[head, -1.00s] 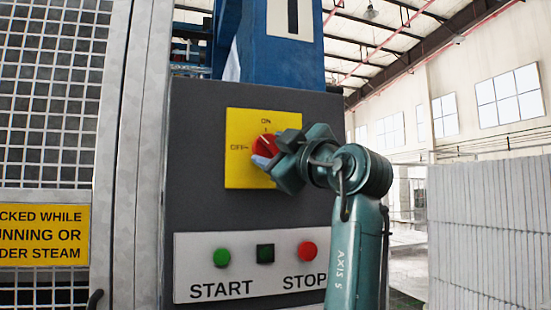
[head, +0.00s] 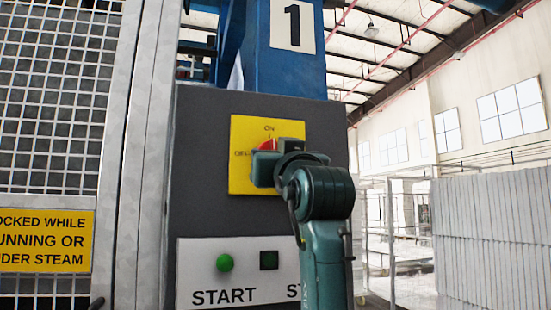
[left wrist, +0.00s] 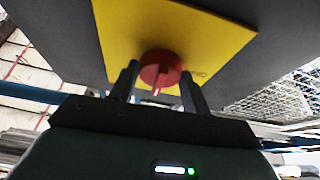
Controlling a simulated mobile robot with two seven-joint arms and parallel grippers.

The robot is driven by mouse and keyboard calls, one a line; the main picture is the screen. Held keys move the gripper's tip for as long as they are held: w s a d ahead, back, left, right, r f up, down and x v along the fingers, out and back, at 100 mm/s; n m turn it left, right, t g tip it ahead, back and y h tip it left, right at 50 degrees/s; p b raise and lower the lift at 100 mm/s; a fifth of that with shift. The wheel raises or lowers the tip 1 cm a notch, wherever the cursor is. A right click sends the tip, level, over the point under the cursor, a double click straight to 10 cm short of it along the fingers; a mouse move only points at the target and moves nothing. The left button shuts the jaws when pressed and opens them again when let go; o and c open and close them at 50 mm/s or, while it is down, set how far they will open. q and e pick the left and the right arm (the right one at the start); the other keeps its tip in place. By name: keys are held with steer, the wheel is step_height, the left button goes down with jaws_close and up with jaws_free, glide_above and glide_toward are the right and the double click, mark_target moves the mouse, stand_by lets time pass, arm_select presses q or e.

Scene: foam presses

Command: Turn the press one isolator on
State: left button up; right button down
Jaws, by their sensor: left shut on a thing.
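The press one isolator is a red rotary knob (head: 267,145) on a yellow plate (head: 240,180) marked ON at the top and OFF at the left. My left gripper (head: 264,165) covers most of the knob in the head view. In the left wrist view the red knob (left wrist: 161,70) sits between the two fingers of my left gripper (left wrist: 159,78), which is shut on it. A pale line shows on the knob's face. The yellow plate (left wrist: 215,40) is behind it. I cannot tell the knob's exact setting. My right gripper is out of view.
Below are a green START button (head: 224,263) and a dark square (head: 269,260); my arm hides the STOP side. A mesh guard (head: 50,110) stands left. A blue column (head: 285,70) numbered 1 rises above. Pale stacked panels (head: 490,240) stand at the right.

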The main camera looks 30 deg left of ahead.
arm_select(q)
steer(key=shift+m, duration=0.4)
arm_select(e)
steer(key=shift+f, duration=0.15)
arm_select(q)
steer(key=o, duration=1)
steer(key=b+v, duration=0.4)
steer(key=v, duration=0.9)
steer(key=shift+s, duration=0.15)
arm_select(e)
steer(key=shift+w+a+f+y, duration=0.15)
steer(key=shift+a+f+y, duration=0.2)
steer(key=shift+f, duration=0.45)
